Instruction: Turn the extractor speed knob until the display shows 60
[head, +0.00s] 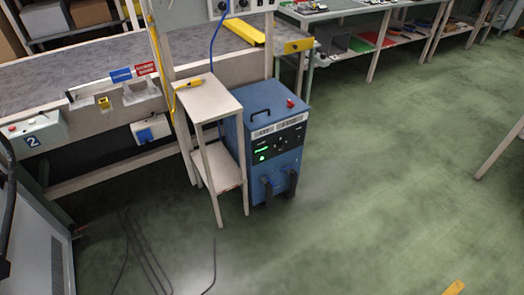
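A blue cabinet (268,103) stands on the floor near the middle of the head view, which I take to be the extractor. Its sloped black front panel (285,141) carries a small display (261,149) with lit green characters, too small to read. A light label strip (275,129) runs along the panel's top. Small dark controls are on the panel, but I cannot tell which is the speed knob or how it is turned. A red button (290,103) and a black handle (261,113) are on top. Neither of my grippers is in view.
A narrow pale side table (215,100) with a yellow tool (190,84) stands against the cabinet's left. A grey-topped bench (60,85) runs behind it. Black fittings (291,183) stick out low in front. Cables lie at lower left. The green floor (390,180) to the right is clear.

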